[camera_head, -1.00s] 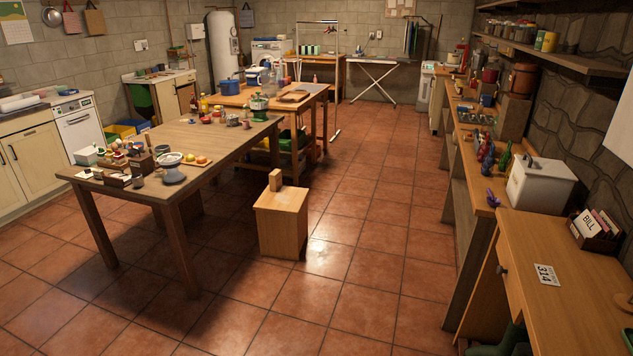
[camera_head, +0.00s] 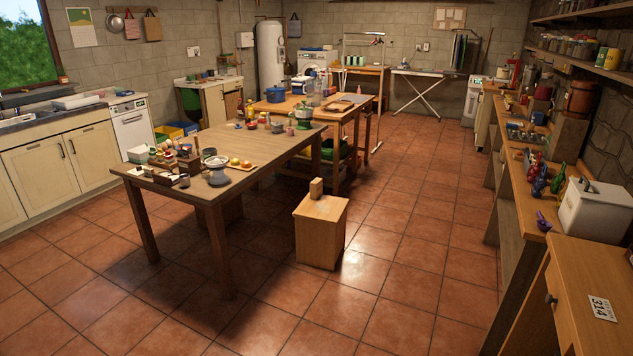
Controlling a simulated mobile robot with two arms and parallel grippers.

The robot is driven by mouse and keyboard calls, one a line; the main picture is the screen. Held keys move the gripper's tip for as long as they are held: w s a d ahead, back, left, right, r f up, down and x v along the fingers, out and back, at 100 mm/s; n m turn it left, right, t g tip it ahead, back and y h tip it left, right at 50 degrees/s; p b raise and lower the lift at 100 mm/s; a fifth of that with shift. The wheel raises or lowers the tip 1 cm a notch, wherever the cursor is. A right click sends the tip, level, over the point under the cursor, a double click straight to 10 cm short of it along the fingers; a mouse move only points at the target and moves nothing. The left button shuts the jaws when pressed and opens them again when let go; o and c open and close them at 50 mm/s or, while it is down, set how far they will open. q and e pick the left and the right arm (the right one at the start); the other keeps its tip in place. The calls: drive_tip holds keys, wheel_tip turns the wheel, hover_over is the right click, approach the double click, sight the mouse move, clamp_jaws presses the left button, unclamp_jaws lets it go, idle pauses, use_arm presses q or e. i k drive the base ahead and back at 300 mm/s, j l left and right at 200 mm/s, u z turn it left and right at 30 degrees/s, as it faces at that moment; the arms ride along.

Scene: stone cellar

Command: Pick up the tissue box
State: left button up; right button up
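I cannot pick out the tissue box for certain. A small pale box (camera_head: 139,154) stands at the left end of the long wooden table (camera_head: 262,147), but it is too small to tell what it is. Neither of my grippers is in view.
A long counter (camera_head: 513,201) runs along the right, with a white lidded bin (camera_head: 594,212) and a desk (camera_head: 590,285) nearer me. Kitchen cabinets (camera_head: 62,160) line the left wall. The tiled floor (camera_head: 400,240) is clear between the cabinet and counter.

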sight(315, 185)
drive_tip(key=i+z, duration=0.15)
drive_tip(key=i, duration=1.35)
drive_tip(key=i+u, duration=0.1)
drive_tip(key=i, duration=0.45)
drive_tip(key=i+l+u, duration=0.15)
drive_tip(key=i, duration=0.35)
drive_tip(key=i+l+u, duration=0.1)
drive_tip(key=i, duration=0.4)
drive_tip(key=i+l+u, duration=0.1)
drive_tip(key=i, duration=0.45)
drive_tip(key=i+l+u, duration=0.55)
drive_tip(key=i+u, duration=0.15)
drive_tip(key=i+l+u, duration=0.4)
drive_tip(key=k+l, duration=0.05)
